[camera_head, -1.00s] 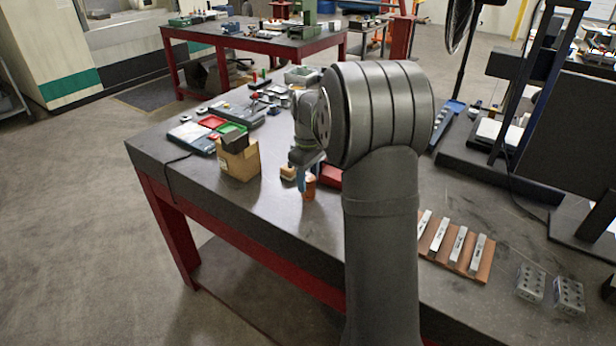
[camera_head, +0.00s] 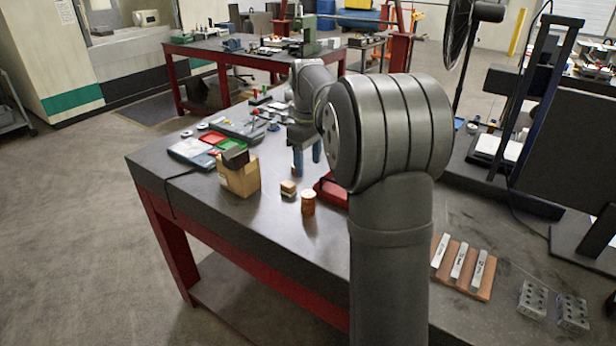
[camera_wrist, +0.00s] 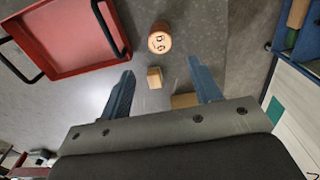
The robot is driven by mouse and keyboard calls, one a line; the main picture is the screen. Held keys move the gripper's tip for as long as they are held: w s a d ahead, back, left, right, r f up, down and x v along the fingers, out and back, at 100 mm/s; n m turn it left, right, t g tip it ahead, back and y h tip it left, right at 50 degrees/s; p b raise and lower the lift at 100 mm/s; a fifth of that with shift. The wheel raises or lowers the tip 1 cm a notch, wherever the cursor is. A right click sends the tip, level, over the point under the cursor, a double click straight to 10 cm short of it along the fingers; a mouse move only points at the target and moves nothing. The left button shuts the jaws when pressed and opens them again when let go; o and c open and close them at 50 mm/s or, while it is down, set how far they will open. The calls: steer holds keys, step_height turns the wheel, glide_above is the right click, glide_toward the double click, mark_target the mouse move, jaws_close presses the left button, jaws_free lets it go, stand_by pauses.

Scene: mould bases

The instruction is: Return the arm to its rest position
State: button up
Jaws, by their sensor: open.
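My gripper (camera_head: 307,160) is above the dark workbench (camera_head: 300,228), with its blue fingers pointing down. In the wrist view my gripper (camera_wrist: 163,82) has its two fingers wide apart with nothing between them. An orange-brown cylinder (camera_head: 308,203) stands on the bench below and in front of the gripper. It also shows in the wrist view (camera_wrist: 159,40), with dark marks on its pale top. A small tan block (camera_head: 288,188) lies beside it and also shows in the wrist view (camera_wrist: 154,77). My upper arm covers part of the bench.
A cardboard box (camera_head: 239,176) stands left of the cylinder. A red tray with dark handles (camera_wrist: 76,40) is close by, partly hidden by my arm in the head view. A wooden board with metal bars (camera_head: 470,272) and perforated metal blocks (camera_head: 533,300) lie at right. The bench's front left is clear.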

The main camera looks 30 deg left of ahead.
mark_target(308, 194)
steer(key=shift+r, duration=0.8)
steer(key=shift+f, duration=0.15)
step_height(308, 194, down, 12)
steer(key=shift+r, duration=1.95)
steer(key=shift+f, duration=0.15)
